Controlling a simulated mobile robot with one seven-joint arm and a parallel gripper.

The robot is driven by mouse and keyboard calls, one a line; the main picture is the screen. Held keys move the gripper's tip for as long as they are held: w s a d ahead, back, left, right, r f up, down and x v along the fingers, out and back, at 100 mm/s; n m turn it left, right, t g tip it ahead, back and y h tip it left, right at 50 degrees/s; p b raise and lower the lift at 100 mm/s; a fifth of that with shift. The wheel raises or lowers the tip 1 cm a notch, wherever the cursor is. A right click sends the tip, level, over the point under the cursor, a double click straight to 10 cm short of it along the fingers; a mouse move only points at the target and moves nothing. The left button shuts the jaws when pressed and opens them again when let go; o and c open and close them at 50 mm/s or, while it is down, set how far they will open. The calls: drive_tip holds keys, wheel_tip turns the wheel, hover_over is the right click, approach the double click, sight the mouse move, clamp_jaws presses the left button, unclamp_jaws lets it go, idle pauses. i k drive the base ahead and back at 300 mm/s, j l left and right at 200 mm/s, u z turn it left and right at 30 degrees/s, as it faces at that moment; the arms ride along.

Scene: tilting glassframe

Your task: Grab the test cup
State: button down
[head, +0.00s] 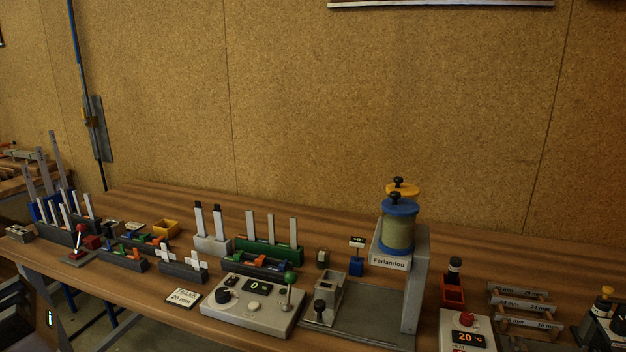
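No object is clearly labelled as a test cup, and I cannot tell for certain which one it is. A grey open-topped metal holder (328,290) with a dark knob on its front stands at the middle front of the bench, on the left part of a grey base plate (365,325). A small red open holder (453,293) with a dark-capped bottle (454,268) in or behind it stands farther right. A small dark jar (323,257) stands behind the grey holder. My gripper is not recognisable in the head view.
A stand labelled Ferlandou (415,290) carries a blue-lidded container (398,230). A control box (252,312) with a green-knobbed lever stands left of the grey holder. A red-buttoned box reading 20 °C (466,332) is at right. Racks crowd the bench's left; the wall is behind.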

sight(323, 253)
drive_tip(key=i+l+u, duration=0.1)
drive_tip(key=l+u, duration=0.15)
drive_tip(key=i+l+u, duration=0.2)
drive_tip(key=l, duration=0.2)
drive_tip(key=l+u, duration=0.25)
drive_tip(key=i+l, duration=0.1)
drive_tip(key=l, duration=0.25)
drive_tip(key=i+l, duration=0.15)
drive_tip(key=l, duration=0.25)
